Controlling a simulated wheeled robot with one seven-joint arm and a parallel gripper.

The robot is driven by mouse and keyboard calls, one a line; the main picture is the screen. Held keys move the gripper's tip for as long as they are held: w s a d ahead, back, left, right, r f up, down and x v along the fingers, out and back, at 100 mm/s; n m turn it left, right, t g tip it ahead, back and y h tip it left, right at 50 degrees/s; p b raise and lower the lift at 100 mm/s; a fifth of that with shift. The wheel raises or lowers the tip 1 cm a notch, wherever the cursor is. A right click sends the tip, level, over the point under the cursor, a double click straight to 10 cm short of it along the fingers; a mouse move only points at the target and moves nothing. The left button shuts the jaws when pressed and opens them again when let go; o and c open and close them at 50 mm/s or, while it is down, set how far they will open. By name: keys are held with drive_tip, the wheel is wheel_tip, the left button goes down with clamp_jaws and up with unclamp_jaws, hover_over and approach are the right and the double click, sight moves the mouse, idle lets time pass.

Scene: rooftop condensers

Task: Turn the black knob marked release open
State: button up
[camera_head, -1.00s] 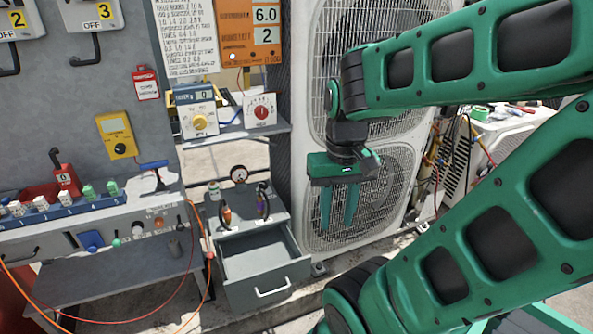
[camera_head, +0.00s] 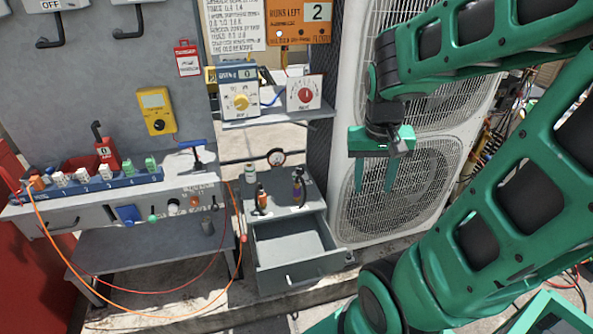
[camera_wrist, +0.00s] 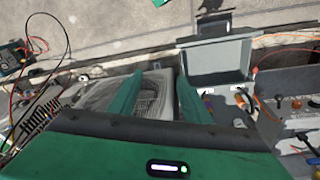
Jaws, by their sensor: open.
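A grey control panel (camera_head: 90,220) stands at the left in the head view. Small knobs line the right part of its front: a pale one (camera_head: 173,206), an orange one (camera_head: 194,202) and a small dark one (camera_head: 214,203). The lettering is too small to read, so I cannot tell which is marked release. My gripper (camera_head: 373,186) hangs fingers down in front of the white condenser, well to the right of the panel. It is open and empty. In the wrist view my gripper (camera_wrist: 158,78) shows spread fingers, with part of the panel (camera_wrist: 290,88) at the right edge.
A grey cabinet with an open, empty drawer (camera_head: 290,250) stands between the panel and the condenser (camera_head: 425,195). An orange cable (camera_head: 238,270) loops below the panel. A shelf (camera_head: 280,118) holds meters above.

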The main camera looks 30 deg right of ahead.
drive_tip(key=w+d+f+t+h, duration=0.1)
drive_tip(key=w+d+f+h, duration=0.15)
drive_tip(key=w, duration=0.65)
drive_tip(key=w+d+f+t+h, duration=0.15)
drive_tip(key=w+f, duration=0.25)
drive_tip(key=w, duration=0.4)
drive_tip(key=t, duration=0.4)
approach(300, 168)
drive_tip(key=x, duration=0.8)
drive_tip(key=shift+f, duration=0.1)
drive_tip(key=c, duration=1)
